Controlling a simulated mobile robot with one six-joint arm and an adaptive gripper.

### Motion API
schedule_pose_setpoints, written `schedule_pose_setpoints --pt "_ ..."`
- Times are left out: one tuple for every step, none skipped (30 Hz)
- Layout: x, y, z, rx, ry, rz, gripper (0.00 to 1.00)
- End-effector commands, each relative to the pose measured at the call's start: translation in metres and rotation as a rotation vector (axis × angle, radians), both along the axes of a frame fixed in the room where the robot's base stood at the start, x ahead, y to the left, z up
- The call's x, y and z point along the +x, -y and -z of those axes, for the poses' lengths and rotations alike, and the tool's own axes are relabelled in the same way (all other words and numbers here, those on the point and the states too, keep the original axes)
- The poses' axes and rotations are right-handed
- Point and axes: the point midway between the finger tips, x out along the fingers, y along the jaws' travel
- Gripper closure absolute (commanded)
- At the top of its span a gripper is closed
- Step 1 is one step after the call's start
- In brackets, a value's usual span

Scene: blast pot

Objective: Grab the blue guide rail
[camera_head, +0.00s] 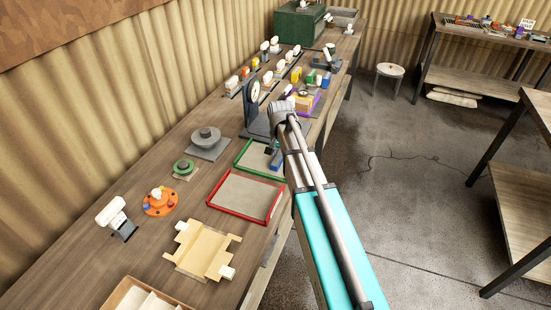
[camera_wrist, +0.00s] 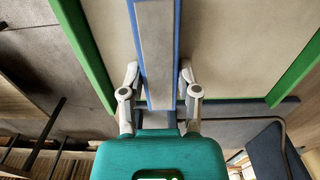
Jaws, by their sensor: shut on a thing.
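The blue guide rail (camera_wrist: 157,45) is a long bar with blue edges and a grey face in the wrist view. It runs from the top edge down between the two fingers of my gripper (camera_wrist: 158,82). The fingers are shut on its sides. In the head view a small blue part of the rail (camera_head: 277,159) shows beside my arm, at the green-framed tray (camera_head: 242,153). My arm hides most of the gripper and rail there. I cannot tell whether the rail touches the tray.
A red-framed tray (camera_head: 246,197) and a cream fixture (camera_head: 203,249) lie nearer on the long bench. A dial gauge stand (camera_head: 254,108) stands just beyond the green tray. Several small parts crowd the bench's far end. A stool (camera_head: 389,71) stands on open floor to the right.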

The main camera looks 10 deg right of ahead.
Motion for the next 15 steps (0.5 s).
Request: schedule_pose_setpoints --pt "0.000 0.000 0.000 0.000 0.000 0.000 1.00" --pt "0.000 0.000 0.000 0.000 0.000 0.000 1.00" --pt "0.000 0.000 0.000 0.001 0.001 0.000 1.00" --pt "0.000 0.000 0.000 0.001 0.001 0.000 1.00" --pt "0.000 0.000 -0.001 0.001 0.001 0.000 1.00" --pt "0.000 0.000 -0.002 0.000 0.000 0.000 1.00" --pt "0.000 0.000 -0.002 0.000 0.000 0.000 1.00" --pt "0.000 0.000 -0.003 0.000 0.000 0.000 1.00" --pt "0.000 0.000 -0.004 0.000 0.000 0.000 1.00" --pt "0.000 0.000 -0.005 0.000 0.000 0.000 1.00" --pt "0.000 0.000 -0.007 0.000 0.000 0.000 1.00" --pt "0.000 0.000 -0.009 0.000 0.000 -0.001 1.00" --pt "0.000 0.000 -0.011 0.000 0.000 -0.001 1.00" --pt "0.000 0.000 -0.012 0.000 0.000 -0.001 1.00" --pt "0.000 0.000 -0.015 0.000 0.000 -0.001 1.00"
